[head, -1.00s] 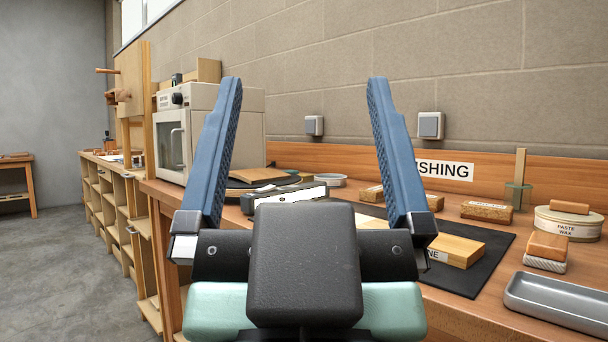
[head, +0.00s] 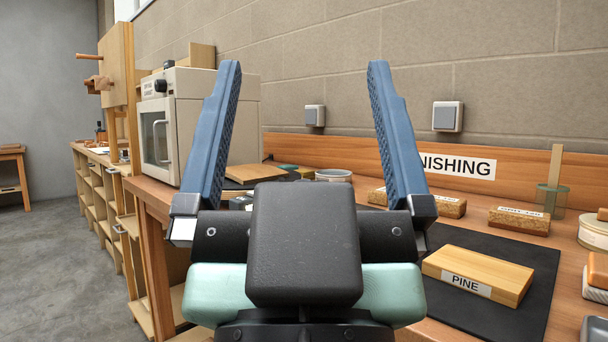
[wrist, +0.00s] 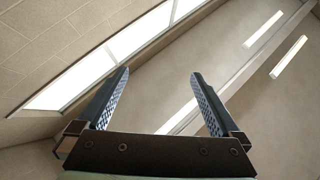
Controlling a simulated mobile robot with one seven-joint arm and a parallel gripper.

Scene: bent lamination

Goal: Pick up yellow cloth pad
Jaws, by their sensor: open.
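I cannot make out a yellow cloth pad in either view. My gripper (head: 304,66) is open and empty, with its two blue fingers raised upright in front of the head camera. Its body hides part of the bench (head: 435,318). In the wrist view my gripper (wrist: 160,73) also shows wide apart, with only the wall, windows and ceiling lights beyond it.
A pine block (head: 478,275) lies on a black mat (head: 520,258). Cork blocks (head: 519,221), a glass jar (head: 551,203) and a tin (head: 594,233) stand behind and right. A cream cabinet (head: 185,125) stands at the bench's far left. Floor at left is clear.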

